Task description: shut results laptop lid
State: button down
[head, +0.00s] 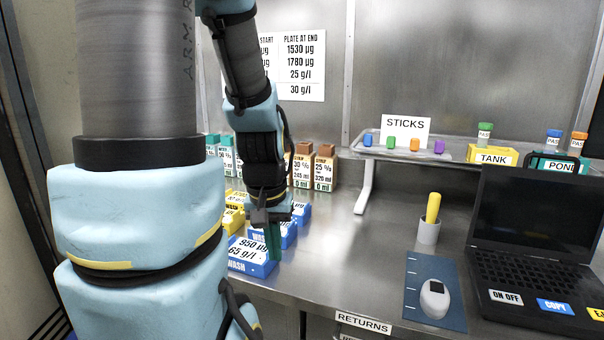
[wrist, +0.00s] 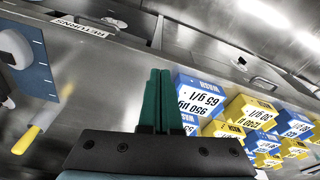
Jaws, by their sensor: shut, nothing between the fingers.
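The laptop (head: 530,240) stands open at the right of the bench in the head view, its dark screen upright and tilted back, its right side cut off by the frame. Its keyboard deck carries labels reading ON OFF and COPY. My gripper (head: 272,242) is well to the left of the laptop, above the bench by the blue WASH boxes, pointing down. In the wrist view the green fingers of my gripper (wrist: 159,100) are together with nothing between them.
A blue mat (head: 436,290) with a white device (head: 435,299) and a cup (head: 429,232) holding a yellow stick lie left of the laptop. WASH boxes (head: 250,256) stand beside my gripper. A raised shelf (head: 375,152) is behind. Bare bench (head: 345,250) lies between gripper and mat.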

aim_at(557, 215)
jog(key=z, duration=1.5)
